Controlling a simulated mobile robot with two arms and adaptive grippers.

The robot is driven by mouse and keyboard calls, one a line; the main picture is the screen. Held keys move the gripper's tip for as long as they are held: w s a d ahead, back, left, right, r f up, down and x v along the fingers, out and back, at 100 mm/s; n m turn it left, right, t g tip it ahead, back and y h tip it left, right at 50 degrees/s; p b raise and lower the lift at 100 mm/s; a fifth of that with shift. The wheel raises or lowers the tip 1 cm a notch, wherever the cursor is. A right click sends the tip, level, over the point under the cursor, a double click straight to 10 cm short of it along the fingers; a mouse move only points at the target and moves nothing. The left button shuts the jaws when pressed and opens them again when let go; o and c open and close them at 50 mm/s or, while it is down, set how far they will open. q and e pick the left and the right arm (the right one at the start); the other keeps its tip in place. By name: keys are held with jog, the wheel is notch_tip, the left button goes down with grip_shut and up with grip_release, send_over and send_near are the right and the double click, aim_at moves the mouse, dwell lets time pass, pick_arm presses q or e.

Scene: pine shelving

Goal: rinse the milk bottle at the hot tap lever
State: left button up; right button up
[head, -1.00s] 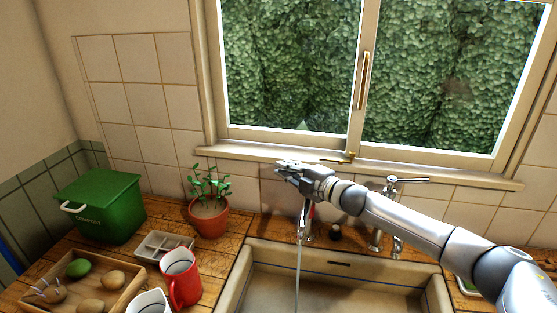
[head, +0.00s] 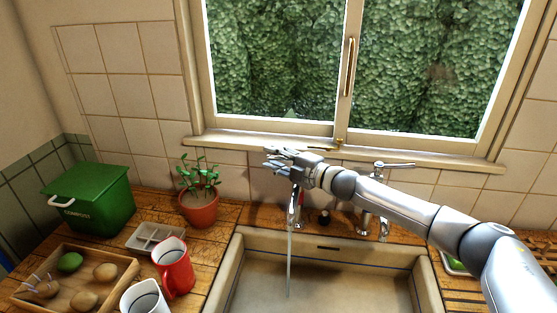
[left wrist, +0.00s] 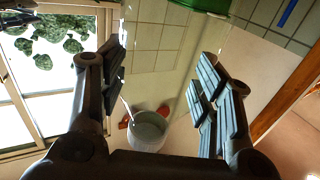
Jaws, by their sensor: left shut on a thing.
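The hot tap (head: 296,212), marked red, stands at the sink's back left, and water (head: 289,262) runs from it. My right gripper (head: 266,163) is at the top of this tap, fingers pointing left. It hides the tap's lever, and whether its fingers are open or shut is unclear. My left gripper (left wrist: 160,95) shows only in the left wrist view, its fingers on either side of a pale, round-rimmed thing, seemingly the milk bottle (left wrist: 148,132). The bottle's outline is hard to make out. It does not show in the head view.
The sink (head: 345,280) is open below the taps. A second tap (head: 374,205) stands to the right. On the left counter are a red mug (head: 176,272), a white mug (head: 143,298), a potted plant (head: 198,207), a compost bin (head: 88,203) and a wooden tray (head: 118,284).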

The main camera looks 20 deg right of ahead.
jog(key=v, duration=1.2)
jog(key=shift+f, duration=0.1)
